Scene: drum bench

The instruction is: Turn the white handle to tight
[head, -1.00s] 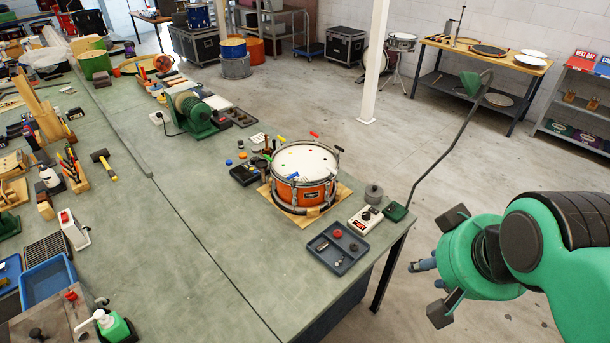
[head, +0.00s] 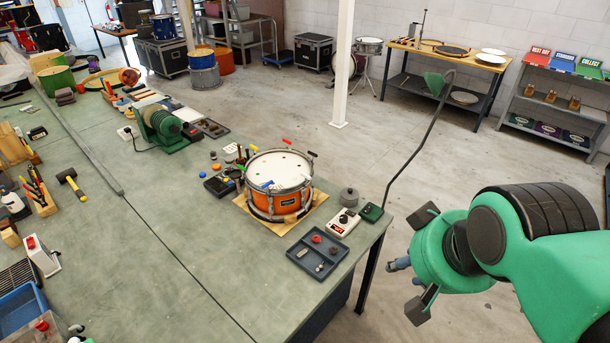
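The orange snare drum (head: 279,201) with a white head stands on a square tan board on the green bench. Small coloured handles sit around its rim: a red one (head: 286,141) at the back, a black one (head: 312,154) at the back right and a blue one (head: 267,184) at the front left. I cannot pick out the white handle surely against the white head. My gripper (head: 420,262) is at the right, beyond the bench's right edge and well apart from the drum. Its two dark fingers are spread with nothing seen between them.
The bench's front middle is clear.

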